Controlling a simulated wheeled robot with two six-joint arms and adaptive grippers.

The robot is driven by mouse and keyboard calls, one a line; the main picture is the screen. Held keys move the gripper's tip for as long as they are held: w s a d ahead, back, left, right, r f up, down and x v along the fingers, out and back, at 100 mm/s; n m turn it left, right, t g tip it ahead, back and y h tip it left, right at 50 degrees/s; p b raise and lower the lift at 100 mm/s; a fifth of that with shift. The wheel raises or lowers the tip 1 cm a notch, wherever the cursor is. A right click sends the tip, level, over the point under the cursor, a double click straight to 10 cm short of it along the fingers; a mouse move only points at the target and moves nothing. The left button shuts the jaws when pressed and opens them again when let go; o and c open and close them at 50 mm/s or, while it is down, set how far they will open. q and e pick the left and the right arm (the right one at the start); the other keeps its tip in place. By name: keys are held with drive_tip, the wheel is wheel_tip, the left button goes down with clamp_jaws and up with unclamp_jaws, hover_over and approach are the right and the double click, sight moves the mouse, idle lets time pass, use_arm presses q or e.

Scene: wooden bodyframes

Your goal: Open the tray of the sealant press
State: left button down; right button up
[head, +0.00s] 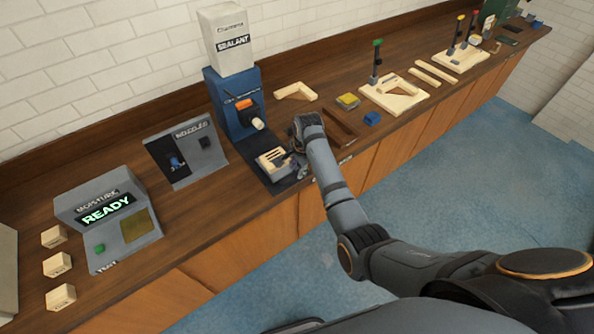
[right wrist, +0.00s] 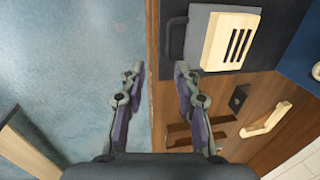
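The sealant press (head: 233,105) is a blue stand with a white box marked SEALANT on top and an orange-and-cream nozzle. A pale slotted wooden block (head: 272,158) sits on the grey tray at its base; the block also shows in the right wrist view (right wrist: 231,41). The tray's dark grey handle (right wrist: 174,38) faces the counter's front edge. My right gripper (right wrist: 158,73) is open and empty, with its fingertips just short of the handle, one over the counter and one past the edge. In the head view this gripper (head: 297,165) is beside the tray, partly hidden by its own arm. My left gripper is not in view.
Left of the press stand a grey dark-faced panel device (head: 187,152) and a moisture tester (head: 108,215) reading READY, with small wooden blocks (head: 57,266). The blue floor in front is clear.

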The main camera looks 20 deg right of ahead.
drive_tip(key=shift+s+d+r, duration=0.1)
drive_tip(key=shift+s+r, duration=0.05)
drive_tip(key=shift+r, duration=0.5)
drive_tip(key=shift+s+r, duration=0.1)
drive_tip(key=shift+r, duration=0.55)
wheel_tip(320, 180, up, 12)
drive_tip(key=s, duration=0.2)
drive_tip(key=shift+d, duration=0.4)
drive_tip(key=shift+s+f, duration=0.1)
